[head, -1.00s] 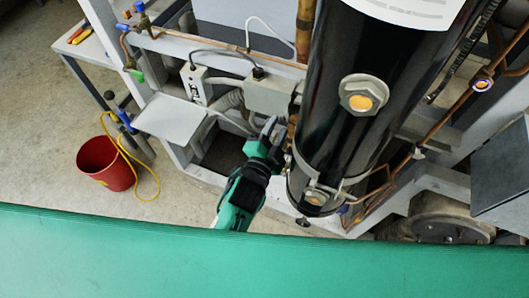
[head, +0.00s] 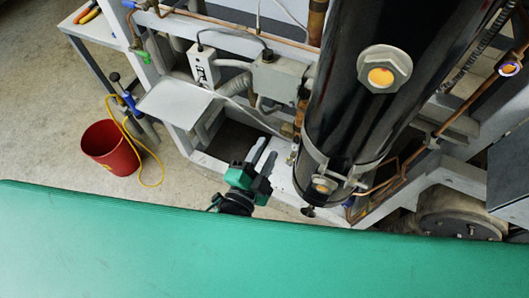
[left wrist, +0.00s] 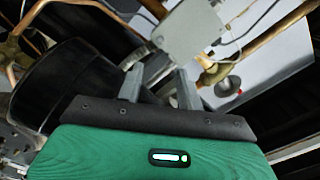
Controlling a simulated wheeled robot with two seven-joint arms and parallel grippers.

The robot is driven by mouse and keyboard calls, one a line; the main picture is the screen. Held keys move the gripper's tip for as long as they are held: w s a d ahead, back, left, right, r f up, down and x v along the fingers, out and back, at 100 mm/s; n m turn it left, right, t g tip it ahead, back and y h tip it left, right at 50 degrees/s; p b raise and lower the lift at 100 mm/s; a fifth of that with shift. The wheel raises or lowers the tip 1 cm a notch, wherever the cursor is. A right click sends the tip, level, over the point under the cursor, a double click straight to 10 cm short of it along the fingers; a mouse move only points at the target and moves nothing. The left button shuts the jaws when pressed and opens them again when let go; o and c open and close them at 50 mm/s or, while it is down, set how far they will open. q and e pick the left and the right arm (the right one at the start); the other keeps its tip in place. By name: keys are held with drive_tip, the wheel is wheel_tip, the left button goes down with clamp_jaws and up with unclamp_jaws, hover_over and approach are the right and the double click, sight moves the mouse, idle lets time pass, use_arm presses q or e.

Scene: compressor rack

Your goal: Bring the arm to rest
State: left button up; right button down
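My left gripper (head: 264,160) is low in the middle of the head view, in front of the rack's lower frame and left of the foot of the black cylinder (head: 350,110). Its two fingers stand apart with nothing between them. In the left wrist view the fingers (left wrist: 158,88) also show apart and empty, with a grey box (left wrist: 190,25) and copper pipes beyond them. The black cylinder shows at the left of that view (left wrist: 75,80). Most of my left arm is hidden behind the green surface in the foreground. My right gripper is not in view.
A grey shelf plate (head: 175,103) juts out left of the gripper. A red bucket (head: 110,148) with a yellow cord stands on the floor. A valve knob (head: 308,211) hangs under the cylinder.

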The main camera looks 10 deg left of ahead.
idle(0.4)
use_arm(q)
drive_tip(key=s+a+f+n+g+y, duration=0.1)
drive_tip(key=s+f+g, duration=0.15)
drive_tip(key=f, duration=0.95)
drive_tip(key=s+a+f+n+g, duration=0.1)
drive_tip(key=a+f+n+g, duration=0.15)
drive_tip(key=f, duration=1.05)
drive_tip(key=s+a+f+n+g+y, duration=0.1)
drive_tip(key=s+f+g, duration=0.15)
drive_tip(key=f, duration=0.95)
drive_tip(key=s+a+f+n+g+y, duration=0.1)
drive_tip(key=s+a+f+g, duration=0.1)
drive_tip(key=s+a+f, duration=0.3)
drive_tip(key=s+a+f+n+g, duration=0.1)
drive_tip(key=s+f, duration=0.1)
drive_tip(key=f, duration=0.4)
drive_tip(key=s+a+f+n+g+y, duration=0.1)
drive_tip(key=s+a+f+n+g, duration=0.1)
drive_tip(key=s+a+f, duration=0.3)
drive_tip(key=s+a+f+n+g, duration=0.2)
drive_tip(key=s+a+f, duration=0.1)
drive_tip(key=s, duration=0.3)
drive_tip(key=s+a+f+n+g+y, duration=0.1)
drive_tip(key=s+a+f, duration=0.2)
drive_tip(key=s+f, duration=0.2)
drive_tip(key=shift+s+a+f+n+g+y, duration=0.25)
drive_tip(key=shift+s+f+n+g+y, duration=0.1)
drive_tip(key=shift+s, duration=0.75)
